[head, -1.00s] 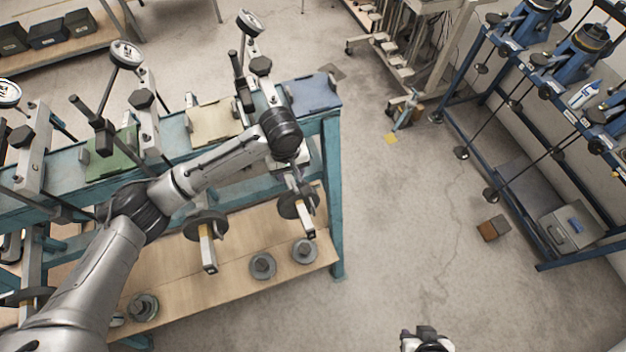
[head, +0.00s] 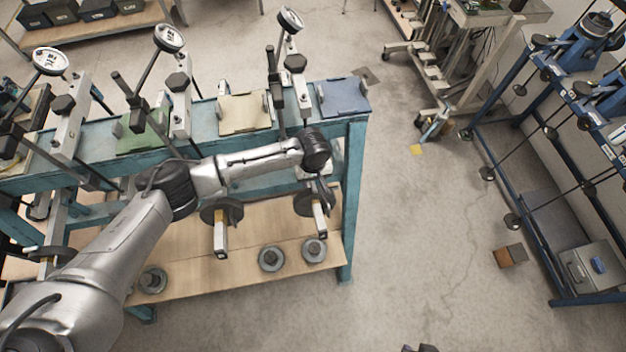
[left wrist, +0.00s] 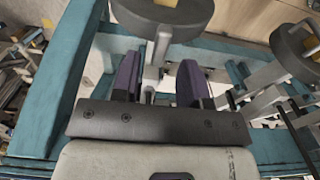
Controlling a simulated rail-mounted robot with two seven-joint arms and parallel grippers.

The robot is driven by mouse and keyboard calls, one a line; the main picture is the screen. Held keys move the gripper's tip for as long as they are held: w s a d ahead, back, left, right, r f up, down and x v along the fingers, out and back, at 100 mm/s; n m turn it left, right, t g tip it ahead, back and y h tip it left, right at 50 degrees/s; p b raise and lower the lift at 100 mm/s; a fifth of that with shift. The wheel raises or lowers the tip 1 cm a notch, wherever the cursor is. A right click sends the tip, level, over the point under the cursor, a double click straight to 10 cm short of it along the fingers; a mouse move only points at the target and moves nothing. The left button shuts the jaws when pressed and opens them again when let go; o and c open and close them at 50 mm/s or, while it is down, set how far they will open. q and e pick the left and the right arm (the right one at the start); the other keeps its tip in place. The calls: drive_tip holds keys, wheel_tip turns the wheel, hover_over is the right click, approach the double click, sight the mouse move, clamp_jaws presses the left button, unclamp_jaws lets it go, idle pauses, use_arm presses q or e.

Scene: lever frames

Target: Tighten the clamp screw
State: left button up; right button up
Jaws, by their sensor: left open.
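A teal bench (head: 357,150) carries a row of lever frames with dial gauges. The rightmost frame has a grey upright (head: 303,95) with a black hex knob (head: 295,63); I cannot tell whether that knob is the clamp screw. My left gripper (head: 320,183) is low at the bench's front edge, near the rightmost hanging round weight (head: 304,204), and mostly hidden by my arm. In the left wrist view its purple fingers (left wrist: 159,84) are apart. A grey rod (left wrist: 160,48) and a dark round weight (left wrist: 163,14) show beyond them. Contact is unclear. A dark tip (head: 421,348), perhaps my right gripper, shows at the bottom edge.
Loose round weights (head: 271,258) lie on the wooden lower shelf (head: 205,285). Another round weight (head: 222,211) hangs left of my gripper. A blue rack (head: 540,225) stands at the right.

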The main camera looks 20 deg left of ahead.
use_arm(q)
drive_tip(key=shift+f, duration=1.2)
drive_tip(key=shift+c, duration=0.2)
clamp_jaws()
